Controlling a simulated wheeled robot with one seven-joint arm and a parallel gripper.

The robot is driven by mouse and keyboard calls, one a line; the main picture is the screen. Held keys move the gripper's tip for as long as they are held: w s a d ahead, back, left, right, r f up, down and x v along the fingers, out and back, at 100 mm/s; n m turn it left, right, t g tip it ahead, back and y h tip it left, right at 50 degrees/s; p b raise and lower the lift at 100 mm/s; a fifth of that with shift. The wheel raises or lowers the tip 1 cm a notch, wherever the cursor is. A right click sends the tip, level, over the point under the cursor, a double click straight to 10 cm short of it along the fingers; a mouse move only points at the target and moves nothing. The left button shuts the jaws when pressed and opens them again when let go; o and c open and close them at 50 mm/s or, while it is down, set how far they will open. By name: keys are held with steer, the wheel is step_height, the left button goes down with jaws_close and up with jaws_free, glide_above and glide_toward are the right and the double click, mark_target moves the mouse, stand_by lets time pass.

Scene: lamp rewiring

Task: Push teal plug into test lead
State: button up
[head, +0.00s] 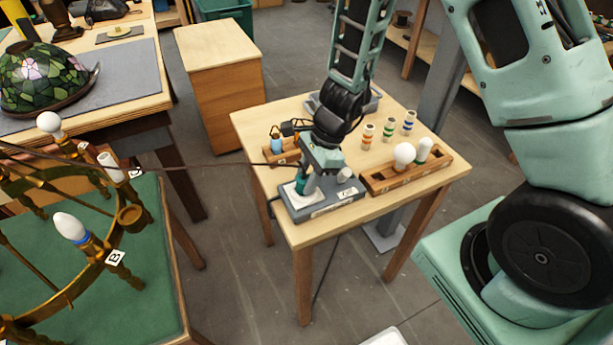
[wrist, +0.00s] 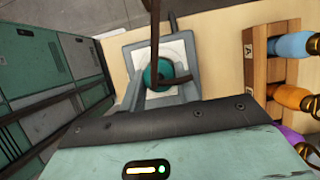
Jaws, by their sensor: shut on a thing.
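My gripper (head: 308,178) points down over the grey test box (head: 322,207) on the small wooden table. It is shut on the teal plug (head: 300,187), which is at the left part of the box, over a white plate. In the wrist view the round teal plug (wrist: 152,77) shows above the white plate (wrist: 172,52) of the box, with grey fingers around it. A dark cord (wrist: 155,30) runs from the plug and shows in the head view (head: 215,166). The plug's underside and any test lead socket below it are hidden, so I cannot tell how deep it sits.
A wooden rack (head: 405,178) with a white bulb stands right of the box. Several striped spools (head: 388,132) stand behind. Another rack with coloured bulb-like parts shows in the wrist view (wrist: 262,75). The brass chandelier (head: 125,215) stands at left, with the cord stretched toward it.

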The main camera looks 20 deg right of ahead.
steer(key=shift+f, duration=0.15)
stand_by(0.6)
steer(key=o, duration=1.1)
steer(key=shift+c, duration=0.2)
steer(key=p+v, duration=0.1)
steer(key=v, duration=1.6)
steer(key=shift+r, duration=0.25)
steer(key=s+a+r+n+h, duration=0.1)
steer(key=s+a+n+h, duration=0.1)
steer(key=s+a+n, duration=0.4)
steer(key=s+a+r+n+h, duration=0.2)
steer(key=s+a+n, duration=0.5)
steer(key=s+n, duration=0.7)
steer(key=n+b, duration=0.1)
steer(key=n, duration=0.4)
steer(key=shift+a+r+n, duration=0.3)
steer(key=shift+r+n, duration=0.05)
steer(key=shift+n, duration=0.05)
